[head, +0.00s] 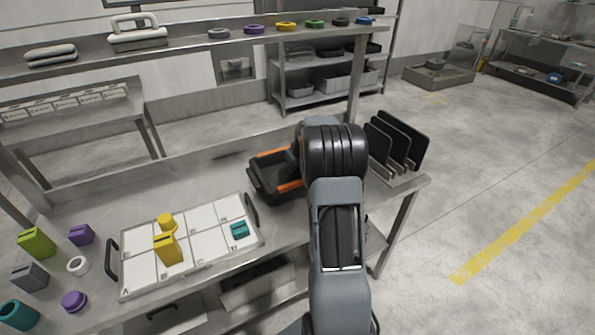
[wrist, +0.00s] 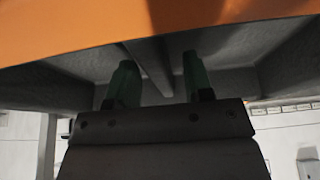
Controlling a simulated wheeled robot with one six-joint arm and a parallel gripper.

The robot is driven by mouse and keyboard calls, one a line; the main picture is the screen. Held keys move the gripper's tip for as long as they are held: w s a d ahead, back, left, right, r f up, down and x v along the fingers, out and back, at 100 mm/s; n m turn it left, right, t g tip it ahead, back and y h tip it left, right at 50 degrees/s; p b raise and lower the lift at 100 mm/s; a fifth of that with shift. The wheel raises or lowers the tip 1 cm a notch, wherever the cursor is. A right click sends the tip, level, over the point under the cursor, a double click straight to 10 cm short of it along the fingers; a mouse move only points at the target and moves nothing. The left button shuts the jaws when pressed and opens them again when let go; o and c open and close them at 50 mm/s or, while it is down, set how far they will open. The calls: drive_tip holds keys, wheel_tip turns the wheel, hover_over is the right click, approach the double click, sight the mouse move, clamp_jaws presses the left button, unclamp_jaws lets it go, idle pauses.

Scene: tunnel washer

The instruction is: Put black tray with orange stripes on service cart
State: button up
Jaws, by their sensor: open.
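The black tray with orange stripes (head: 262,191) sits on the metal workbench (head: 190,183), right of the white lettered board. My arm hides its right part in the head view. In the wrist view its orange stripe (wrist: 230,12) fills the top, with dark tray surfaces below. My gripper (wrist: 160,80) is open in the wrist view, its two green fingertips apart and close to the tray. A dark bar runs between them; I cannot tell whether they touch it. The gripper is hidden in the head view. I cannot make out a service cart.
The white board (head: 195,275) holds yellow and teal pieces. Black plates stand in a rack (head: 400,166) at the bench's right end. An upper shelf (head: 180,50) runs above the bench. Open floor (head: 500,180) lies to the right.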

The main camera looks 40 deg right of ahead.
clamp_jaws()
idle(0.4)
drive_tip(key=shift+r, duration=0.1)
